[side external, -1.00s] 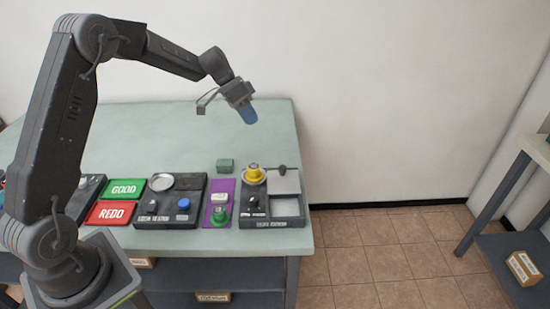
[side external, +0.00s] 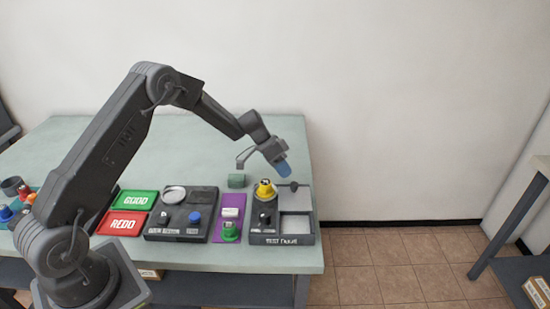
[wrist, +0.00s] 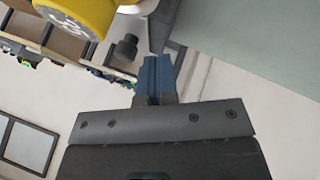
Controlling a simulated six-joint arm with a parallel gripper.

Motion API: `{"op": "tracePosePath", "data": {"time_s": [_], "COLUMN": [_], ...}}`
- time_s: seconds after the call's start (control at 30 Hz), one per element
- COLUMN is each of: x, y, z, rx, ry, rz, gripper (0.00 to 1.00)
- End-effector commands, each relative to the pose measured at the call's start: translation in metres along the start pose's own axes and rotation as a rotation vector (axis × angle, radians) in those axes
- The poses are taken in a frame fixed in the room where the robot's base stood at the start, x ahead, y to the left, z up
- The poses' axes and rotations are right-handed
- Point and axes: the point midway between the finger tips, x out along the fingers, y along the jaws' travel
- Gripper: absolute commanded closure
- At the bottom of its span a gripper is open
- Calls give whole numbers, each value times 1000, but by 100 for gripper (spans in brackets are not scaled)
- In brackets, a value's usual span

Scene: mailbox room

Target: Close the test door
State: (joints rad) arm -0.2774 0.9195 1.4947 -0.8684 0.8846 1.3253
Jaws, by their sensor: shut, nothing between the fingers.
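The dark test fixture (side external: 268,240) sits at the right end of the table. A grey door panel (side external: 297,201) with a small dark knob (side external: 293,187) lies at its back right. A pale bay shows uncovered in front of the panel. A yellow piece (side external: 265,189) stands upright at the fixture's left back; it also shows large at the top left of the wrist view (wrist: 85,12). My gripper (side external: 284,170) is shut and empty, its blue fingers just above and behind the door panel. The blue fingers (wrist: 158,75) are together in the wrist view. Contact with the door cannot be told.
A purple pad (side external: 231,207) with a green-based piece (side external: 230,232) is left of the fixture. Another dark station (side external: 180,213) and the green and red trays lie further left. The back of the table is clear.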

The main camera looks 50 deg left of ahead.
Motion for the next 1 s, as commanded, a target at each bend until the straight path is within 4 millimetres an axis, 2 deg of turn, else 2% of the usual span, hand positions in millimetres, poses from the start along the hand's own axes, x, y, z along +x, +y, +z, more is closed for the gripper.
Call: {"op": "tracePosePath", "data": {"time_s": [0.2, 0.63, 0.9, 1.0], "x": [9, 11, 19, 21], "y": [17, 21, 51, 57], "z": [0, 2, 14, 18], "rx": [-1, -2, -1, -1], "ry": [-1, -1, 1, 1], "rz": [-2, -1, 1, 1], "gripper": [100, 100, 100, 100]}}
